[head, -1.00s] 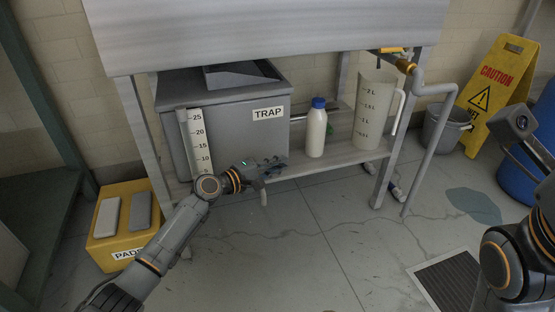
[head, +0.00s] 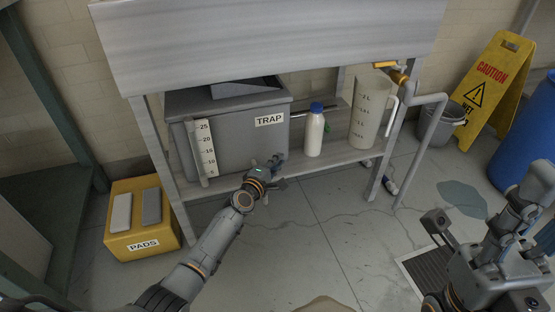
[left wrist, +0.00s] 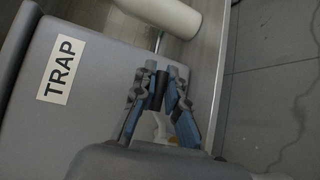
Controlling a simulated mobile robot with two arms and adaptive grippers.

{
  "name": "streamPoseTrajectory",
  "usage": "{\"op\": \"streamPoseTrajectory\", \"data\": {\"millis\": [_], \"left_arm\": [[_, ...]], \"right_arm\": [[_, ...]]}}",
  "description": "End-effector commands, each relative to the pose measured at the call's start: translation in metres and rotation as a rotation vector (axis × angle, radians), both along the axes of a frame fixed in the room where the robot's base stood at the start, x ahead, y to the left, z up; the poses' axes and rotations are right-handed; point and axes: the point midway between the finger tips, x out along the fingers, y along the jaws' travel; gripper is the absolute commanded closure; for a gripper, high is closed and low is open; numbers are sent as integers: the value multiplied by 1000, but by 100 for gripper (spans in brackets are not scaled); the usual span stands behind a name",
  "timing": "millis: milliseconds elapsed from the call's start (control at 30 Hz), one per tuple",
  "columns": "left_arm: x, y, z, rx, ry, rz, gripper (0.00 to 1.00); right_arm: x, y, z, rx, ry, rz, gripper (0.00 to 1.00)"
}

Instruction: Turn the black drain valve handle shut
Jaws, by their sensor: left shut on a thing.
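The black drain valve handle (left wrist: 159,91) is a short dark bar between my left gripper's blue-padded fingers in the left wrist view. My left gripper (left wrist: 164,72) is shut on it, beside the grey TRAP box (left wrist: 95,110). In the head view my left gripper (head: 276,163) is at the lower right front of the TRAP box (head: 235,140), and it hides the handle there. My right gripper (head: 515,225) is raised at the right, away from the sink stand; its finger opening is unclear.
A white bottle with a blue cap (head: 314,135) and a measuring jug (head: 369,115) stand on the shelf right of the box. A scale strip (head: 202,150) leans at its left front. A yellow PADS box (head: 142,220), caution sign (head: 494,90), bucket (head: 440,127) and floor grate (head: 440,275) are around.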

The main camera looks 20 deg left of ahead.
Motion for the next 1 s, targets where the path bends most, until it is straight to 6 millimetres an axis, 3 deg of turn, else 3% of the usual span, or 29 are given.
{"op": "streamPoseTrajectory", "data": {"millis": [333,400,467,500,833,1000], "left_arm": [[0,1,-1,0,1,5,100],[0,2,-1,0,1,5,78],[0,1,-1,0,1,5,66],[0,1,-1,0,1,5,64],[-2,1,0,-3,-1,4,64],[-18,2,2,-7,0,3,64]], "right_arm": [[0,0,-1,-1,2,0,60],[0,0,-1,0,2,0,60],[0,0,-1,0,2,0,60],[0,0,-1,0,2,1,60],[0,0,0,-1,2,0,60],[0,0,0,-1,2,0,60]]}}
